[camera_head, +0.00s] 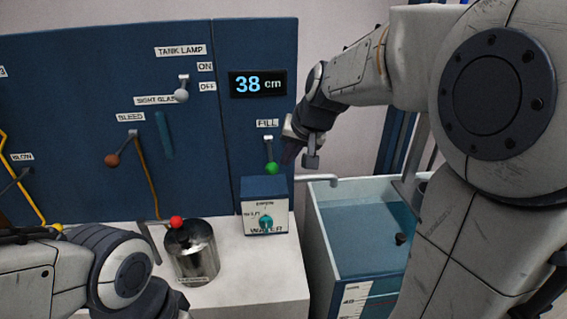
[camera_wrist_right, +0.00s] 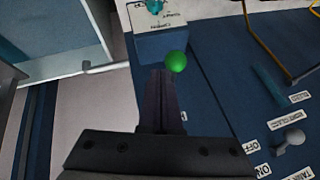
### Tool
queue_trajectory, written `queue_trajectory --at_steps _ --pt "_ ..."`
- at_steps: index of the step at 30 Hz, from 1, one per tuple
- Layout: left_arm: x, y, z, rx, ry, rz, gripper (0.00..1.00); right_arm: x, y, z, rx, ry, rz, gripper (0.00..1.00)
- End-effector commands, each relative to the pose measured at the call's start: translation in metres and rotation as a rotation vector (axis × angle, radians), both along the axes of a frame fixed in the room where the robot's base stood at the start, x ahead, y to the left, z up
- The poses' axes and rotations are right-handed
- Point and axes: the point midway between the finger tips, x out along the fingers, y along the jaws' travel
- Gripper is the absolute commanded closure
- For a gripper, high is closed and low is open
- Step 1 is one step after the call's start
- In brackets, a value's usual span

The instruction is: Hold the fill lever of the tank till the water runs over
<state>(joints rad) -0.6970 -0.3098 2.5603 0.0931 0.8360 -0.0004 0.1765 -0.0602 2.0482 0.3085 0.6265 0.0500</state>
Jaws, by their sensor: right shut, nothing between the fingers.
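The FILL lever with its green knob (camera_head: 271,168) hangs below the FILL label (camera_head: 267,123) on the blue panel. My right gripper (camera_head: 290,152) is shut and empty, just above and right of the knob. In the right wrist view the green knob (camera_wrist_right: 176,61) shows just beyond the tips of the shut fingers (camera_wrist_right: 160,85); whether they touch it I cannot tell. The tank (camera_head: 318,225) with bluish water stands right of the white bench, a grey spout (camera_head: 318,179) at its rim. No overflow shows. My left gripper is out of view; only its arm shows at the lower left.
The display (camera_head: 258,84) reads 38 cm. A WATER box (camera_head: 265,190) with a teal knob stands below the lever.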

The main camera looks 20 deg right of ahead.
Motion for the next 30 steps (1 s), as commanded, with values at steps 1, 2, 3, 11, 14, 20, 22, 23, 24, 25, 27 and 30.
queue_trajectory --at_steps 1,2,3,11,14,20,22,23,24,25,27,30 --pt "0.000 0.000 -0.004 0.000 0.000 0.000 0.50 -0.007 -0.001 0.009 -0.001 -0.009 -0.002 1.00" --pt "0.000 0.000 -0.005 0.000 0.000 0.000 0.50 -0.012 -0.001 0.013 -0.001 -0.009 -0.003 1.00" --pt "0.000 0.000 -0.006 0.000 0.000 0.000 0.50 -0.017 -0.002 0.020 0.000 -0.009 -0.003 1.00" --pt "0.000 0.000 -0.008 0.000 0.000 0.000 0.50 -0.040 -0.003 0.045 -0.001 -0.007 -0.002 1.00" --pt "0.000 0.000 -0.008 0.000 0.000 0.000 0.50 -0.043 -0.004 0.048 -0.001 -0.006 -0.002 1.00" --pt "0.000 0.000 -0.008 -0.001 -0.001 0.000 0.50 -0.043 -0.004 0.048 0.000 -0.005 -0.002 1.00" --pt "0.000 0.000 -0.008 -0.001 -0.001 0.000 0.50 -0.043 -0.004 0.048 0.000 -0.005 -0.002 1.00" --pt "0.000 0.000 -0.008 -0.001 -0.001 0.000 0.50 -0.043 -0.003 0.048 0.000 -0.005 -0.002 1.00" --pt "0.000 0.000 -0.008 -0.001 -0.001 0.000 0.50 -0.043 -0.002 0.048 -0.001 -0.003 0.003 1.00" --pt "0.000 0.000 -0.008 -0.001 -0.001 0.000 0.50 -0.044 0.001 0.046 -0.001 0.000 0.011 1.00" --pt "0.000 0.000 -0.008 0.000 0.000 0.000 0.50 -0.049 0.015 0.038 -0.005 0.021 0.054 1.00" --pt "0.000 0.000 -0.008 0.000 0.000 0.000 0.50 -0.067 0.054 0.014 -0.024 0.079 0.180 1.00"
